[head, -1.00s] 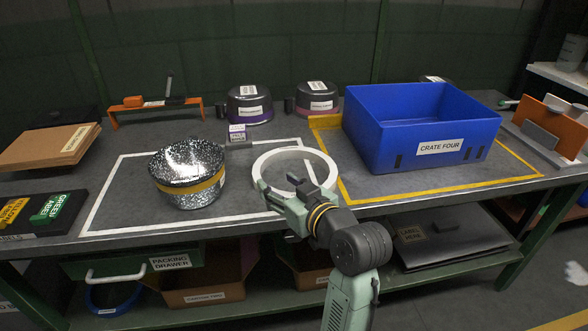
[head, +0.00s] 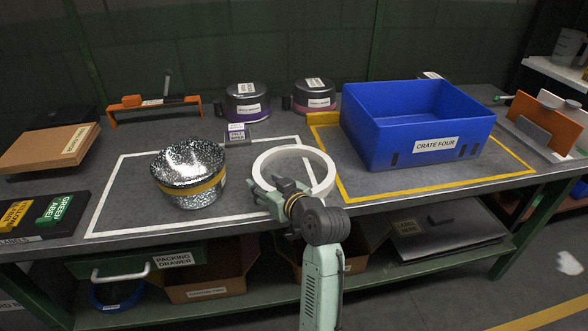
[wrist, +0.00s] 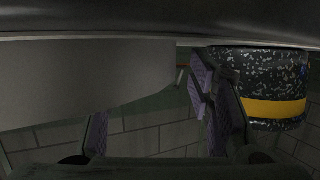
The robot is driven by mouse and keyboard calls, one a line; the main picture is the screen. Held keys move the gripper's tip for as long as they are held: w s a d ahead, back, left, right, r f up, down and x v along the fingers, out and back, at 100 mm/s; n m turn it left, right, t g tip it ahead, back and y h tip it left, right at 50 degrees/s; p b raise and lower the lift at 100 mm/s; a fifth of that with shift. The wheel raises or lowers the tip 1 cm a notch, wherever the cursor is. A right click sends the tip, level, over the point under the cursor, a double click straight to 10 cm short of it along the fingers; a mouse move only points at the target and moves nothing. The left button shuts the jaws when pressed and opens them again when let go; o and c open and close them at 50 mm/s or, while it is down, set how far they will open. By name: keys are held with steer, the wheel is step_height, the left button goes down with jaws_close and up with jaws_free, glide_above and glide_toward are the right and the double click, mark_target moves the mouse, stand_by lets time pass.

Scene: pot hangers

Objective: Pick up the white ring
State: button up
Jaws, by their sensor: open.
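The white ring (head: 322,166) lies flat on the grey bench, across the right side of the white-outlined area. My gripper (head: 272,186) is open at the ring's front-left edge, low over the bench. In the wrist view, the ring's outer wall (wrist: 75,75) fills the left side as a broad pale band. My open gripper (wrist: 158,112) shows there with two purple-padded fingers. The left finger overlaps the ring wall, and the right finger is beyond the wall's visible end. I cannot tell whether either finger touches it. My gripper hides part of the ring's near rim.
A speckled pot with a yellow band (head: 188,174) stands left of the ring, also close by in the wrist view (wrist: 265,90). A blue crate (head: 415,130) stands to the right behind the ring. Two dark lidded pots (head: 248,103) stand at the back.

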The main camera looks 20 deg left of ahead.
steer(key=shift+c, duration=0.3)
jaws_close()
stand_by(0.4)
